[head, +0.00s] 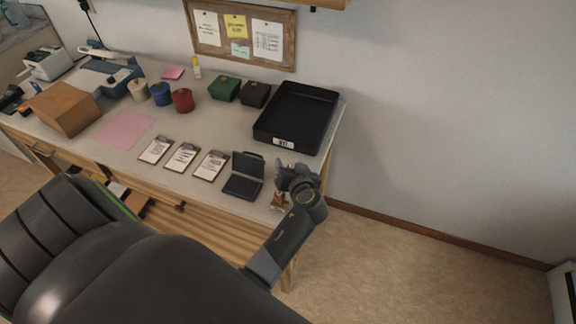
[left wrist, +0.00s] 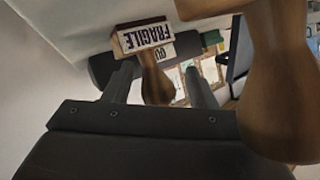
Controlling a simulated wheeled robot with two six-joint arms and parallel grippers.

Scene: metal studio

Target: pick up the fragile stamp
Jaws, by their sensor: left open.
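The fragile stamp (left wrist: 155,82) shows in the left wrist view, with a wooden handle and a white label reading FRAGILE, upside down in the picture. Its handle appears between the two open fingers of my left gripper (left wrist: 160,86); I cannot tell whether they touch it. In the head view my left gripper (head: 293,178) is at the desk's front right corner, and a small wooden piece (head: 278,201) shows beside it. The fragile stamp cannot be made out clearly there. My right gripper is not in view.
Another wooden handle (left wrist: 285,80) stands close at the right in the left wrist view. The desk (head: 215,130) holds an open black stamp pad (head: 243,184), several clipboards (head: 183,157) and a black tray (head: 296,115). Open floor (head: 400,265) lies to the right.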

